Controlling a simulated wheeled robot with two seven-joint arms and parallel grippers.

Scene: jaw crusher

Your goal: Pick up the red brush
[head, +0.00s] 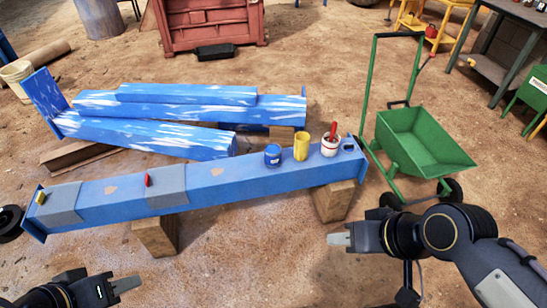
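A long blue beam (220,188) lies across wooden blocks. A white pot with a red band (330,149) stands near its right end, with a red handle (333,131) sticking up out of it; whatever is below the rim is hidden. A small red object (147,179) stands at a grey patch on the beam's left part; I cannot tell which of the two is the red brush. My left gripper (128,284) is low at the left, in front of the beam and apart from it. My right gripper (338,240) is in front of the beam's right end, touching nothing.
A blue can (272,156) and a yellow cup (301,147) stand left of the white pot, with a small dark item (349,144) to its right. A yellow piece (40,198) sits at the beam's left end. A green wheelbarrow (424,141) stands close on the right.

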